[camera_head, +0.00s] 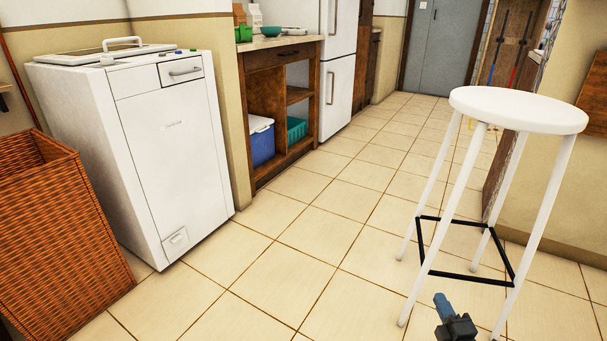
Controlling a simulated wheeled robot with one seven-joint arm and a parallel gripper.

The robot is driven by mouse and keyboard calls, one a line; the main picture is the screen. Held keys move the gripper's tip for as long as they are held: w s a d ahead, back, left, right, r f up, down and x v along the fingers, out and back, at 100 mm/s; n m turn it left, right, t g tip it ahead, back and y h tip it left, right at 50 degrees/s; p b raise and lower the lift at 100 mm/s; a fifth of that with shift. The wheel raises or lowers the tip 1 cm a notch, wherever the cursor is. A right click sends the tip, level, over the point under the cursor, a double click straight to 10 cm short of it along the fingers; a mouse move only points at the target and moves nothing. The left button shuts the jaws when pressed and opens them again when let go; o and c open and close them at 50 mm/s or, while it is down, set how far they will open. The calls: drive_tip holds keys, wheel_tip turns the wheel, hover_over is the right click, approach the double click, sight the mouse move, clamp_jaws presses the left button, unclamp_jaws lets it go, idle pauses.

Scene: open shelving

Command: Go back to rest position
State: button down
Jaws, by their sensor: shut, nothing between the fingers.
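My gripper (442,304) shows at the bottom edge, right of centre. It is a small dark body with a blue-grey tip pointing up the picture. The tip is shut and I see nothing held in it. It is in front of the white stool's legs in the picture, over the tiled floor. The rest of my arm is cut off by the bottom edge.
A white round stool (518,108) stands close at the right. A white washing machine (170,130) and a wicker basket (55,240) stand at the left. Open wooden shelving (262,115) holds a blue cooler (261,143). The tiled floor (285,255) between is clear.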

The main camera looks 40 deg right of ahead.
drive_tip(key=s+a+r+m+y, duration=0.1)
drive_tip(key=s+a+r+m, duration=0.1)
drive_tip(key=a, duration=0.8)
drive_tip(key=s+a+r+m+y, duration=0.2)
drive_tip(key=a, duration=0.8)
drive_tip(key=s+a+r+m+y, duration=0.45)
drive_tip(key=s+a+r, duration=0.65)
drive_tip(key=a+r, duration=0.3)
drive_tip(key=s+a+r+m+y+p, duration=0.1)
drive_tip(key=s+r+p, duration=0.1)
drive_tip(key=r+p, duration=1.2)
drive_tip(key=s+a+r+m+y+p, duration=0.1)
drive_tip(key=s+a+r+p, duration=0.1)
drive_tip(key=r+p, duration=1.2)
wheel_tip(320, 180, up, 9)
drive_tip(key=shift+m+p, duration=0.35)
drive_tip(key=shift+d+f+y, duration=0.1)
drive_tip(key=shift+d+y, duration=0.1)
drive_tip(key=shift+y, duration=0.05)
